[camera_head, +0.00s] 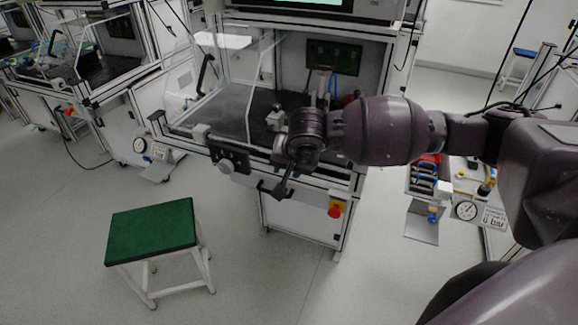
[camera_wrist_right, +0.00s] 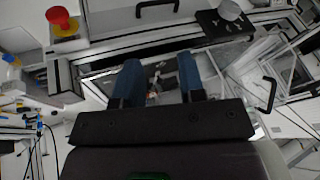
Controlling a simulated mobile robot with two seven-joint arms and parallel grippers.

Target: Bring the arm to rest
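My right arm (camera_head: 385,130) comes in from the right in the head view and reaches across the front of the test station. Its dark wrist (camera_head: 306,135) is over the station's front edge. The fingers cannot be made out clearly there. In the right wrist view, my right gripper (camera_wrist_right: 160,78) has its two blue fingers spread apart, with nothing held between them. The station's dark work surface (camera_head: 240,108) lies beyond it. My left gripper is not in view.
The station has a red emergency stop (camera_head: 335,210), which also shows in the right wrist view (camera_wrist_right: 62,22). A green-topped stool (camera_head: 152,230) stands at front left. A pressure gauge (camera_head: 466,210) and parts are at the right. Open floor lies between stool and station.

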